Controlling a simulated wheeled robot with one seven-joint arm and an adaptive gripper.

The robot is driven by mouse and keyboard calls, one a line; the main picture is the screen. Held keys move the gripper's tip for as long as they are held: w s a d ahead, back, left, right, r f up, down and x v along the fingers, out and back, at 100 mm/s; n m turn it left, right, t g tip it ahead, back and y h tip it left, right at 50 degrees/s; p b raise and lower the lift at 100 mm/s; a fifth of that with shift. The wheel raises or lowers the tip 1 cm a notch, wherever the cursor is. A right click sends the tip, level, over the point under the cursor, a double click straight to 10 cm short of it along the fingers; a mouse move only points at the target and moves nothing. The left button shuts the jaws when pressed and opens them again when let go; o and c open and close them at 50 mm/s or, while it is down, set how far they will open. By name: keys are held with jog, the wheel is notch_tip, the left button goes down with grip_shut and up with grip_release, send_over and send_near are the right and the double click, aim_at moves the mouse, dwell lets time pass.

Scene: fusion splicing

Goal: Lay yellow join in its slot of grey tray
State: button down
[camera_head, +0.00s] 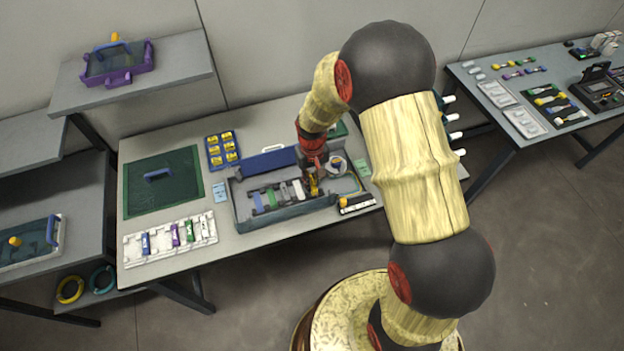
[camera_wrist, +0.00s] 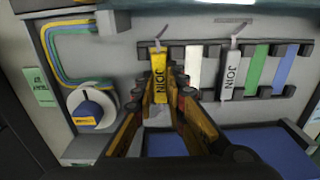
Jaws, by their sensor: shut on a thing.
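The yellow join (camera_wrist: 159,78) is between the fingers of my gripper (camera_wrist: 160,105), which is shut on it. It carries the printed word JOIN and a grey wire shows at its far end. In the wrist view it lies in line with the slots of the black holders on the grey tray (camera_wrist: 130,60); I cannot tell if it touches the slot floor. A white join (camera_wrist: 229,77) sits to its right, with white, green and blue strips between and beyond. In the head view my gripper (camera_head: 313,185) is low over the right part of the grey tray (camera_head: 290,222).
A spool with a blue block (camera_wrist: 92,108) and coiled cables (camera_wrist: 75,45) lie left of the gripper in the wrist view. A green mat (camera_head: 150,205), a yellow-filled blue tray (camera_head: 236,138) and a white rack (camera_head: 140,248) stand on the table's left.

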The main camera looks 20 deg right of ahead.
jog(key=c, duration=1.8)
grip_release()
jog(key=s+r+t+p, duration=0.15)
jog(key=s+r, duration=0.25)
jog(key=r, duration=1.1)
jog(key=s+r+t+p, duration=0.1)
jog(key=s+r+p, duration=0.15)
jog(key=r, duration=1.15)
jog(key=s+r+t, duration=0.1)
jog(key=s+r, duration=0.2)
jog(key=s, duration=0.2)
jog(key=s+r+t, duration=0.1)
jog(key=s+r, duration=0.2)
jog(key=s, duration=0.2)
jog(key=s+r+t, duration=0.1)
jog(key=s+r, duration=0.2)
jog(key=s, duration=0.2)
jog(key=shift+s+r+b, duration=0.2)
jog(key=shift+s+b, duration=0.1)
jog(key=shift+b, duration=0.1)
